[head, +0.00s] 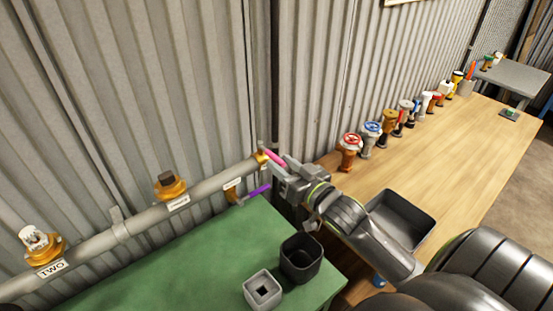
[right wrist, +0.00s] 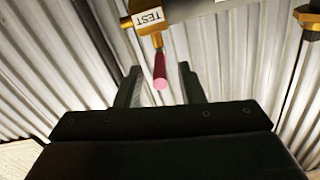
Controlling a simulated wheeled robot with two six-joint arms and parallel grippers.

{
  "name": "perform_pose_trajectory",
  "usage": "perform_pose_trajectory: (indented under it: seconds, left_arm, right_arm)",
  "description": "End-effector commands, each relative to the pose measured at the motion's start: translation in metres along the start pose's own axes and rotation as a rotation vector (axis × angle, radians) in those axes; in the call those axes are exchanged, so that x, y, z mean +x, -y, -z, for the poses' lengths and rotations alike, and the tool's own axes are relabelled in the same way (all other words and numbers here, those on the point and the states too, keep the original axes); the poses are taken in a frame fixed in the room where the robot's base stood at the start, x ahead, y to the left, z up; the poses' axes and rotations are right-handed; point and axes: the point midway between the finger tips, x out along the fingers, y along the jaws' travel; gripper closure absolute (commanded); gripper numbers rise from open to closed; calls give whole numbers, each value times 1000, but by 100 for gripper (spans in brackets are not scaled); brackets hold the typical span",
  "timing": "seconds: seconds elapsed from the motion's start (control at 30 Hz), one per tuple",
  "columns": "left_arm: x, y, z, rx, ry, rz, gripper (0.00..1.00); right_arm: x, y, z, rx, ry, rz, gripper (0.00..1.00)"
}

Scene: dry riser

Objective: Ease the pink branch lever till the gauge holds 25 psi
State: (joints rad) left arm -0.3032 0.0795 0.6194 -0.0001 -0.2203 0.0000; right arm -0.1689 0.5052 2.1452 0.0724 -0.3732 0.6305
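The pink branch lever (head: 275,158) sticks out from a brass fitting (head: 261,157) at the right end of the grey pipe. In the right wrist view the pink lever (right wrist: 160,72) points toward me, below a fitting with a TEST label (right wrist: 149,18). My right gripper (head: 283,168) is at the lever. In the right wrist view its fingers (right wrist: 159,82) are apart, one on each side of the lever, with gaps and no visible contact. No gauge face can be made out. My left gripper is not in view.
A purple lever (head: 257,191) hangs just left of my right gripper. The pipe (head: 145,221) runs along the corrugated wall above a green table (head: 180,270). Several valves line the wooden bench (head: 450,150).

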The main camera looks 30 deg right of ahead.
Motion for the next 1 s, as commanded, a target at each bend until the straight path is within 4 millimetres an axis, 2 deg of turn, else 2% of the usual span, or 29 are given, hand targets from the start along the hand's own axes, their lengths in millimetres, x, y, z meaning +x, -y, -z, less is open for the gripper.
perform_pose_trajectory:
  seconds: [0.2, 0.57, 0.63, 0.87, 1.0]
  left_arm:
    - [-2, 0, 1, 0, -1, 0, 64]
    - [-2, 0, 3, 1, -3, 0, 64]
    - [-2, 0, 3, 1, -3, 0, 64]
    - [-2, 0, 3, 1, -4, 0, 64]
    - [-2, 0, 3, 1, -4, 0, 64]
  right_arm:
    - [23, 0, 0, 1, 0, -1, 65]
    - [28, 0, 0, 0, 1, -1, 65]
    - [28, 0, 0, 0, 1, -1, 70]
    - [28, 0, 0, 0, 1, -1, 100]
    - [28, 0, 0, 0, 1, -1, 100]
